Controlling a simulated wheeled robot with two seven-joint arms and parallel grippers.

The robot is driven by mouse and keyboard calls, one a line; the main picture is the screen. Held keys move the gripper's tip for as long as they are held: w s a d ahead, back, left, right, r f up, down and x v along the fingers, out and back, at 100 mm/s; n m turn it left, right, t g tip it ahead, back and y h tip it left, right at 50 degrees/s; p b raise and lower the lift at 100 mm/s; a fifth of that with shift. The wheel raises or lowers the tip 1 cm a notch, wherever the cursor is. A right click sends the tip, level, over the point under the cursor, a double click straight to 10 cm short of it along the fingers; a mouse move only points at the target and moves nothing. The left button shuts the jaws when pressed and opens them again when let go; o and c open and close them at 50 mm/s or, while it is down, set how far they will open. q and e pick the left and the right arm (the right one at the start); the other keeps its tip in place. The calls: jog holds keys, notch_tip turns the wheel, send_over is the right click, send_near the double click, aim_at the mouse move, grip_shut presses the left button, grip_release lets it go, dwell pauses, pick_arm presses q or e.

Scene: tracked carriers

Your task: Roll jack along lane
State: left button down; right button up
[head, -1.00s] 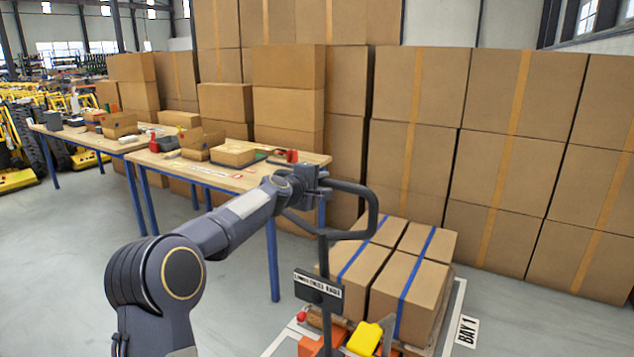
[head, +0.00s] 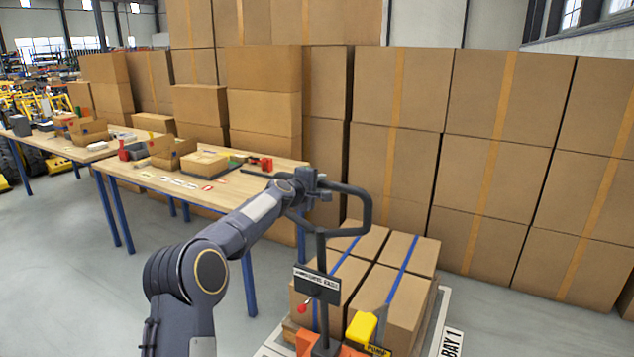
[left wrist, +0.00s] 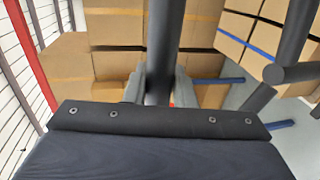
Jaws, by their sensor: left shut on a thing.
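The jack shows at the bottom of the head view, with an upright dark post, a looped dark handle (head: 369,208), a lettered plate (head: 317,284), a red knob, a yellow pump part (head: 361,328) and an orange body (head: 327,347). My left gripper (head: 314,184) is shut on the upper left part of the handle loop. In the left wrist view, the dark handle bar (left wrist: 162,50) runs between its grey fingers. A pallet load of brown boxes with blue straps (head: 397,300) stands just beyond the jack. The forks are hidden. My right gripper is out of view.
A white floor line (head: 437,325) with a BAY 1 label (head: 452,342) runs beside the load. A wall of stacked boxes (head: 480,200) stands behind. A workbench (head: 210,190) with blue legs stands to the left. Grey floor is clear at lower left.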

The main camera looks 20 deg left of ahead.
pick_arm(q)
jog(key=shift+r, duration=0.15)
jog(key=c, duration=1.5)
grip_release()
jog(key=shift+w, duration=0.1)
jog(key=shift+o, duration=1.2)
jog(key=shift+w+f, duration=0.15)
jog(key=shift+f, duration=0.05)
jog(key=shift+s+b, duration=0.4)
jog(key=shift+s, duration=0.15)
jog(key=b+v, duration=0.2)
jog(key=v, duration=0.5)
jog(key=shift+r, duration=0.2)
jog(key=shift+w, duration=0.1)
